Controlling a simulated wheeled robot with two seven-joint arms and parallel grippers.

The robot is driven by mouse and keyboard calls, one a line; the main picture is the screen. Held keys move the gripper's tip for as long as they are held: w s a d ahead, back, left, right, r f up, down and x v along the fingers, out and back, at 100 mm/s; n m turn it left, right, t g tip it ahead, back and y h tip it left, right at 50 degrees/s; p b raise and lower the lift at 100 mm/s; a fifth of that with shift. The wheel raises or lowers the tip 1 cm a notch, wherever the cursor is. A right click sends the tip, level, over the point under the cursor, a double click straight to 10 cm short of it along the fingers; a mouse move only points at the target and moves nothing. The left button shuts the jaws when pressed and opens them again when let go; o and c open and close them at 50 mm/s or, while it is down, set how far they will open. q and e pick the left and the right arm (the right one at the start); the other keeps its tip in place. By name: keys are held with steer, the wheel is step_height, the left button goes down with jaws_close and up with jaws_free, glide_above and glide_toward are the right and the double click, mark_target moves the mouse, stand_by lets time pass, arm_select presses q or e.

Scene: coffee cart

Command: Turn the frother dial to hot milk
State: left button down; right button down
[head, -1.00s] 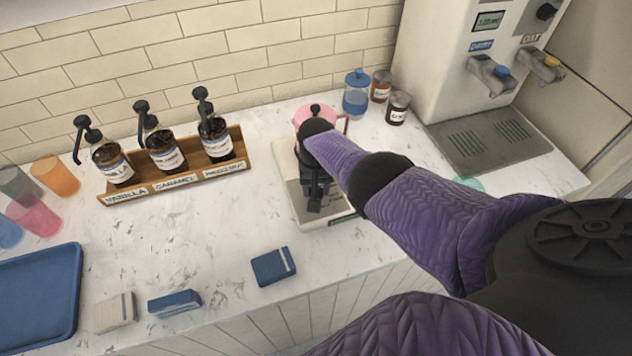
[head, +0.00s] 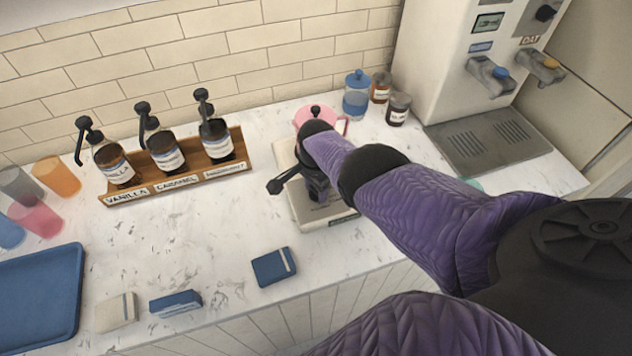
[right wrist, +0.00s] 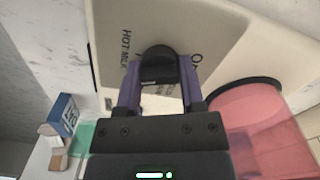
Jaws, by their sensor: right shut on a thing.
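The words HOT MILK (right wrist: 126,52) are printed left of the dial. Other lettering right of it is partly hidden by a finger. I cannot tell where the dial points. My left gripper is out of view.
A wooden rack (head: 176,178) of syrup pumps stands left of the frother. A blue canister (head: 357,96) and jars (head: 397,108) stand behind right, near the dispenser (head: 470,60). Small boxes (head: 273,267), cups (head: 57,176) and a blue tray (head: 40,295) are on the counter.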

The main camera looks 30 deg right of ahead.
steer(key=shift+w+m, duration=0.1)
steer(key=shift+m, duration=2.1)
steer(key=shift+r, duration=0.1)
steer(key=shift+c, duration=1)
jaws_free()
step_height(320, 180, up, 10)
steer(key=p, duration=0.9)
